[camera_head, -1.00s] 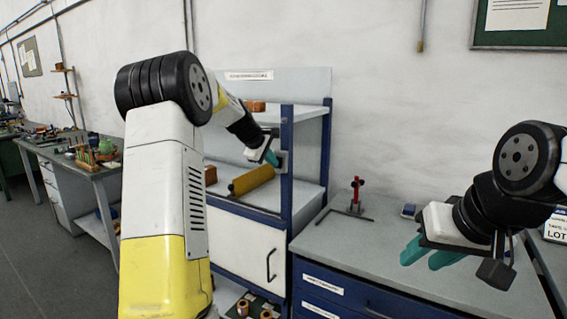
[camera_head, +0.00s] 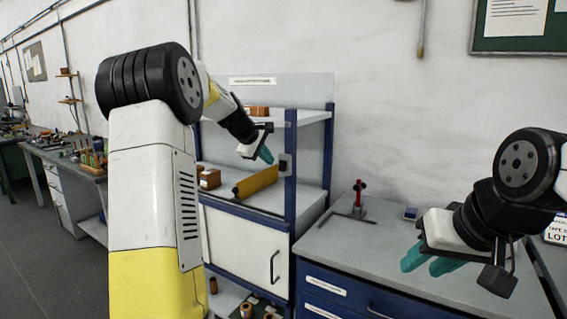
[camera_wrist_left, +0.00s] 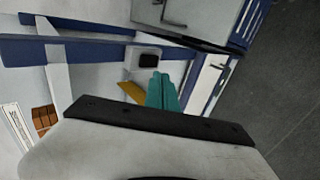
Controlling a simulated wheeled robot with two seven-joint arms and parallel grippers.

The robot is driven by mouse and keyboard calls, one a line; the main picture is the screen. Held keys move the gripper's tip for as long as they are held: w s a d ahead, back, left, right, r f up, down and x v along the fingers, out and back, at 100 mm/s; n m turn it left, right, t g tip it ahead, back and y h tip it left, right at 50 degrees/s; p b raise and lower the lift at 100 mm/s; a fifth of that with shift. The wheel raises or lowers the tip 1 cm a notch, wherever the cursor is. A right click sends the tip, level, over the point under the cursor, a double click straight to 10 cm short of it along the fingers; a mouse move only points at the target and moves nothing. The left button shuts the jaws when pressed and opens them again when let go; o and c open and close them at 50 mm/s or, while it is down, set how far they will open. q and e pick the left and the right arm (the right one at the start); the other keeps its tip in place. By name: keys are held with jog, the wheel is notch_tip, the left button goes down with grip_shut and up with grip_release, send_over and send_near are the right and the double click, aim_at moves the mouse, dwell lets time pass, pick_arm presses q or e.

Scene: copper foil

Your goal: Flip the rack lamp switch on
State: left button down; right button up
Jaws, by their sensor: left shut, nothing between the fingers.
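The rack lamp switch is a small grey box (camera_head: 286,165) on the blue front post of the rack (camera_head: 290,200). In the left wrist view its black rocker (camera_wrist_left: 149,61) faces me; I cannot tell which way it is set. My left gripper (camera_head: 266,156) has teal fingers held together with nothing between them. Its tips are just left of the switch box in the head view, apparently a little clear of it. In the left wrist view the fingertips (camera_wrist_left: 160,78) lie just below the rocker. My right gripper (camera_head: 428,260) is open and empty above the bench. No lamp is seen.
A yellow roll (camera_head: 257,182) lies on the rack shelf close below my left gripper, with brown boxes (camera_head: 209,178) beside it. A grey bench (camera_head: 390,250) right of the rack carries a red-topped stand (camera_head: 358,197). Bare wall lies behind the bench.

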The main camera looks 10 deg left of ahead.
pick_arm(q)
jog(key=v, duration=0.7)
jog(key=shift+s, duration=0.25)
jog(key=shift+a, duration=0.2)
